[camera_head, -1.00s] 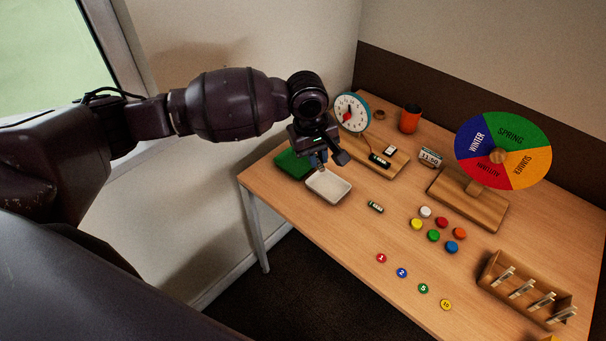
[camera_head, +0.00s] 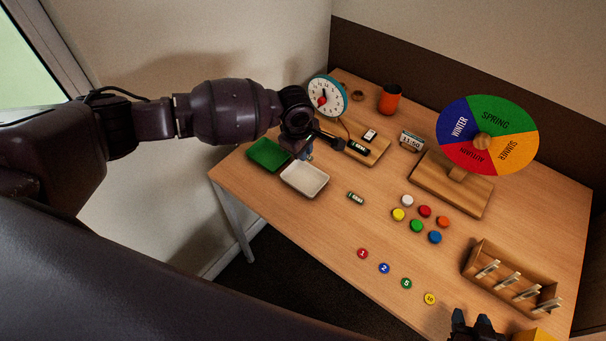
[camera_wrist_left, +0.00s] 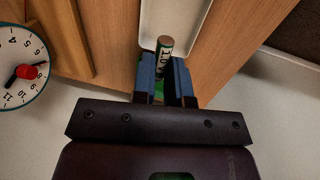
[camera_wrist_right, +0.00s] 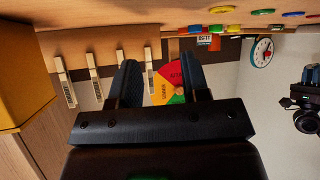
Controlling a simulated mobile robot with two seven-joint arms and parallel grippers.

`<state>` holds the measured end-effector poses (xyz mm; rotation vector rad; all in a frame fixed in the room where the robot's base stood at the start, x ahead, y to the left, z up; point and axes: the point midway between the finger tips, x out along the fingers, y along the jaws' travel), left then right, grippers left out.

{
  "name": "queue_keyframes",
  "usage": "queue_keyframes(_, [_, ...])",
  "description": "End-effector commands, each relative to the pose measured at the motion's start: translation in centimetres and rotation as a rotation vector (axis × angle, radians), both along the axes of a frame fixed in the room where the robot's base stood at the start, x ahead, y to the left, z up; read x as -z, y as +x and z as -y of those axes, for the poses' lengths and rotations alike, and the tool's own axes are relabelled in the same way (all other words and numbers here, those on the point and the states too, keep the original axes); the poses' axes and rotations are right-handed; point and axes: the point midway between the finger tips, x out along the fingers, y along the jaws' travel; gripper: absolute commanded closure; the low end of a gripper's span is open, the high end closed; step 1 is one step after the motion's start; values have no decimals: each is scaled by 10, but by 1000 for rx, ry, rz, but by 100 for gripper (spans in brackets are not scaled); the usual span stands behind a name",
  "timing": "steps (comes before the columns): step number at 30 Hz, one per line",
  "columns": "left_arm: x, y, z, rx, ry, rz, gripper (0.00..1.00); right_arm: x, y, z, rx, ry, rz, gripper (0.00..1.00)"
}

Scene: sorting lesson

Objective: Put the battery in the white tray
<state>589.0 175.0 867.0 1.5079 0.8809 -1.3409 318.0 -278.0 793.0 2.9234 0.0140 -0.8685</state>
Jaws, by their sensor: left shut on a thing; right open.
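My left gripper (camera_head: 306,154) is shut on a battery (camera_wrist_left: 164,48), which stands upright between the blue fingertips in the left wrist view. It is over or beside the back edge of the white tray (camera_head: 304,190); the exact height is unclear. The tray's visible floor looks empty, and the tray also shows in the left wrist view (camera_wrist_left: 180,16). My right gripper (camera_head: 476,325) is open and empty at the front right.
A green tray (camera_head: 268,154) adjoins the white tray. A toy clock (camera_head: 327,95), an orange cup (camera_head: 390,98), a season wheel (camera_head: 487,135), several coloured discs (camera_head: 417,226), numbered counters (camera_head: 384,268) and a wooden peg box (camera_head: 510,283) stand around. The table front near the white tray is clear.

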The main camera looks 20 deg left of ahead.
Motion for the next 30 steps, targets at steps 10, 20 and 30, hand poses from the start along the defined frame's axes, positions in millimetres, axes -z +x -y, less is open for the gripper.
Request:
queue_keyframes(10, [58,0,0,1,0,0,100,8,7,-2,-5,1,12,57])
queue_keyframes(20, [84,0,0,1,2,-1,100,13,7,-2,-6,1,11,57])
queue_keyframes(30, [103,0,0,1,-1,2,100,26,-3,-1,-1,1,-16,57])
